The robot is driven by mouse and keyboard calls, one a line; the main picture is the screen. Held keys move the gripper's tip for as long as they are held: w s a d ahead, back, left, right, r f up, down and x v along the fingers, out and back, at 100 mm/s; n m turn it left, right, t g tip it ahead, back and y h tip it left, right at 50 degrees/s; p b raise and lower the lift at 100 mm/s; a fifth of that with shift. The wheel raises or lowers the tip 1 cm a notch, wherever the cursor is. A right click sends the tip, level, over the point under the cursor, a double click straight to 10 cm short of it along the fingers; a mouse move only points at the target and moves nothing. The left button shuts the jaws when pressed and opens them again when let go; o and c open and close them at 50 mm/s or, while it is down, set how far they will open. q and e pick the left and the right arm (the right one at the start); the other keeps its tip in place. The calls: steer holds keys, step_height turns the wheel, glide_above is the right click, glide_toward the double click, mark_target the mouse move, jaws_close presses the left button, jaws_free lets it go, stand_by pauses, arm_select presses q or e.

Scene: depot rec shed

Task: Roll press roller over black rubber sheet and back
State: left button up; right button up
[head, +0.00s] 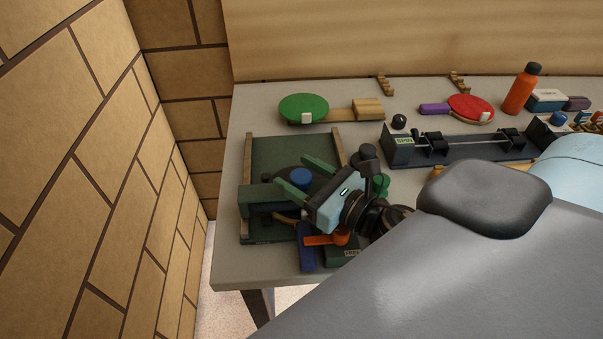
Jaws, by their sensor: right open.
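A flat dark green press bed (284,146) with wooden side rails lies on the left of the table. A dark green block-like bar (262,196), which looks like the press roller, lies across the bed near its front. A black round shape (286,173), probably the black rubber sheet, shows on the bed, partly hidden by my right gripper. My right gripper (299,174) is open above the bed, its green fingers on either side of a blue knob (301,178). I cannot tell whether they touch it. My left gripper is not in view.
A blue block (306,250) and an orange-handled item (325,240) lie at the front edge. A green paddle (303,106), a red paddle (471,107), a black rail device (465,151) and an orange bottle (521,91) stand behind and right. A brick wall closes the left.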

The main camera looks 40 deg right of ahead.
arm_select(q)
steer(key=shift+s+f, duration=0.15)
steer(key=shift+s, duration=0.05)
arm_select(e)
jaws_close()
steer(key=shift+w+d, duration=0.1)
steer(key=shift+w, duration=0.15)
arm_select(q)
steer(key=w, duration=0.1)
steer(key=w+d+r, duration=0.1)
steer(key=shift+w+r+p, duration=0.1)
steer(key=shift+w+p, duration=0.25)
steer(key=shift+p, duration=0.05)
arm_select(e)
steer(key=w+d, duration=0.5)
steer(key=w, duration=0.3)
steer(key=w+d, duration=0.5)
steer(key=w, duration=0.3)
steer(key=shift+f, duration=0.2)
